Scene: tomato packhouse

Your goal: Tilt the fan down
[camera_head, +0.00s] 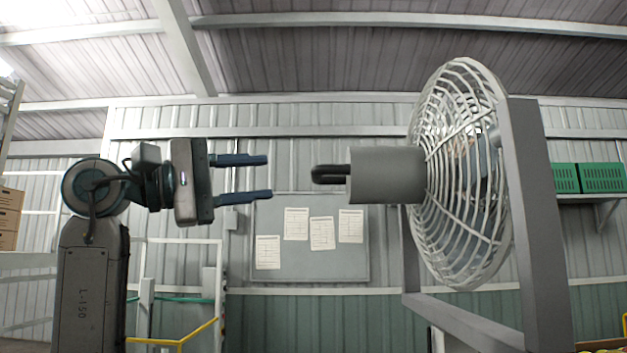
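The fan (462,180) stands at the right, with a round white wire cage held in a grey frame (538,220). A grey cylindrical housing (386,175) sticks out of the cage to the left. A dark handle (330,174) is on the left end of the housing. My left gripper (268,178) comes in from the left and points right at the handle. Its two blue fingers are apart with nothing between them. A gap separates the fingertips from the handle. My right gripper is not in this view.
A grey board with several paper sheets (310,262) hangs on the wall behind the gap. Green crates (602,178) sit on a shelf at the right. Cardboard boxes (10,218) are at the left edge. A yellow rail (185,338) shows low at the left.

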